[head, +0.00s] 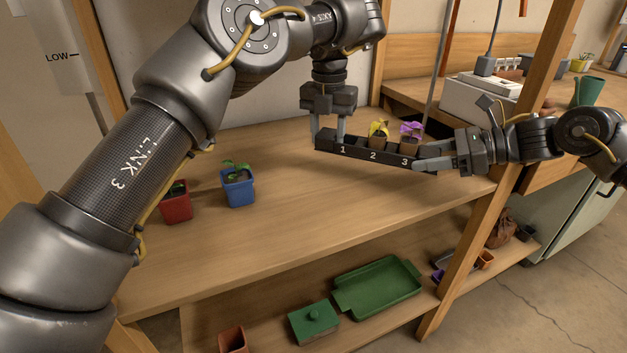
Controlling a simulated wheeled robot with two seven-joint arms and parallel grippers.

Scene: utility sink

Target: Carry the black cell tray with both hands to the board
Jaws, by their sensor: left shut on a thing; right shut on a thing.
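The black cell tray (388,158), marked 1, 2 and 3, is at the far right part of the wooden board (330,220). A pot with a yellow plant (379,131) stands behind number 2 and a pot with a purple flower (410,132) behind number 3. No pot shows behind number 1. My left gripper (330,138) is shut on the tray's left end from above. My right gripper (428,160) is shut on its right end, reaching in from the right.
A red pot (176,206) and a blue pot (238,190) with seedlings stand on the board's left. A wooden post (495,190) rises at the right. The lower shelf holds a green tray (378,288) and green box (314,322). The board's middle is clear.

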